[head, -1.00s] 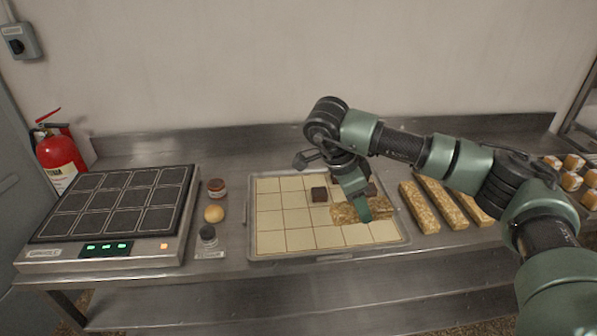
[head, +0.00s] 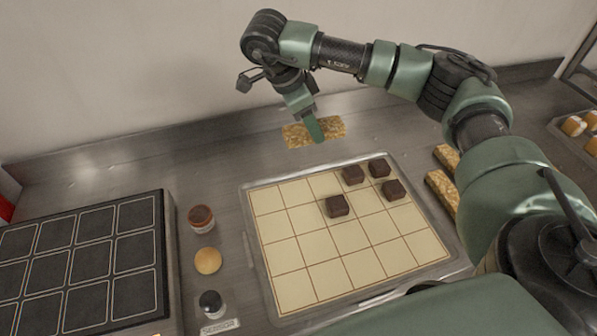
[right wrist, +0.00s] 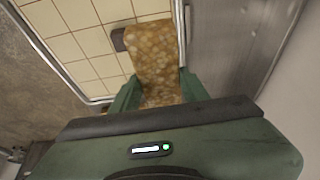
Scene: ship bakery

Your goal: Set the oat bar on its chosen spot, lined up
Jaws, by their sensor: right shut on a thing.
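An oat bar (head: 298,135), golden and grainy, is held in my right gripper (head: 313,128), whose fingers cross the bar. In the head view the bar appears beyond the tray's far edge and looks raised; its exact height I cannot tell. The right wrist view shows the bar (right wrist: 153,48) between the two fingers (right wrist: 158,88), overlapping part of the tray and hiding part of a dark cube. The tray (head: 247,222) has a grid of cream squares. Several dark brown cubes (head: 337,206) sit on its far squares. The left gripper is not in view.
More oat bars (head: 441,190) lie right of the tray, partly hidden by my arm. Left of the tray stand a red-brown topped jar (head: 201,217), a round bun (head: 207,261) and a dark-topped sensor (head: 210,303). A black gridded panel (head: 85,260) is at far left. The tray's near squares are clear.

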